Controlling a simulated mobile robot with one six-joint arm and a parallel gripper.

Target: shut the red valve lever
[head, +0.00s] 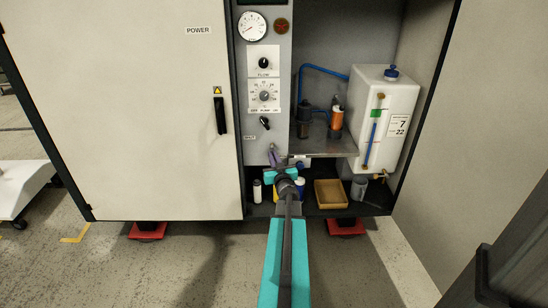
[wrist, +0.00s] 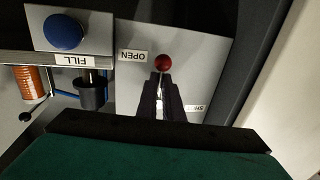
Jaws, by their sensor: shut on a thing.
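The red valve lever shows in the wrist view as a red ball knob (wrist: 163,62) on a pale panel, just beyond my fingertips. My gripper (wrist: 163,84) is shut on the lever just below the knob; the fingers hide most of its stem. An OPEN label (wrist: 133,56), upside down in this view, is left of the knob. A partly hidden label starting "SH" (wrist: 196,108) is lower right of the fingers. In the head view my gripper (head: 274,157) is at the lower part of the control panel (head: 257,152), and I cannot make out the lever there.
A blue FILL knob (wrist: 63,31) is left of the lever. A metal shelf (head: 325,145) and white tank (head: 384,115) stand right of the panel. A yellow tray (head: 330,194) and bottles are below. A closed POWER door (head: 125,110) is at left.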

